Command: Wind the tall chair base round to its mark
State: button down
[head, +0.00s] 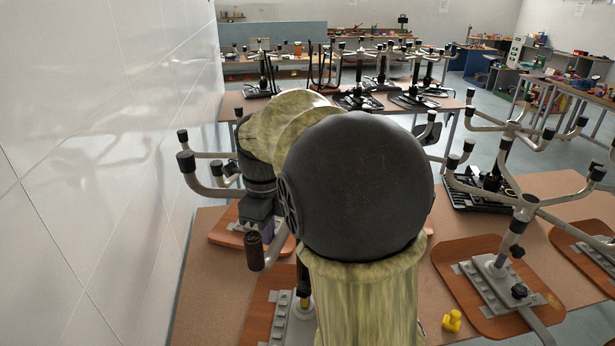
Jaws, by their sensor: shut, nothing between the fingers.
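Several upturned chair bases stand on the near table. One base (210,191), with grey curved arms and dark end caps, stands at the left, mostly hidden behind my arm. A nearer curved arm with a dark brown cap (254,251) shows just below my gripper; I cannot tell which base it belongs to. I cannot tell which base is the tall one, and no mark is visible. My gripper (262,222) points down among these arms, shut and empty. Its fingertips are small and partly hidden, so contact with an arm cannot be told.
A white wall (95,170) runs close along the left. Another chair base (497,265) on a wooden seat stands at the right, near a small yellow piece (452,321). More bases crowd the table behind (229,103). The near table's left strip (205,290) is bare.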

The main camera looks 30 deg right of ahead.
aim_at(282, 236)
jog(key=shift+s+d, duration=0.9)
jog(key=shift+s, duration=0.1)
jog(key=shift+s+d, duration=0.1)
jog(key=shift+d, duration=0.05)
jog(key=shift+s+d, duration=0.8)
jog(key=shift+d, duration=0.2)
jog(key=shift+d, duration=0.1)
jog(key=shift+s+d, duration=0.35)
jog(key=shift+d, duration=0.25)
jog(key=shift+s+d, duration=0.35)
jog(key=shift+d, duration=0.25)
jog(key=shift+d, duration=0.15)
jog(key=shift+s+d, duration=0.25)
jog(key=shift+d, duration=0.4)
jog(key=shift+s+d, duration=0.25)
jog(key=shift+d, duration=0.35)
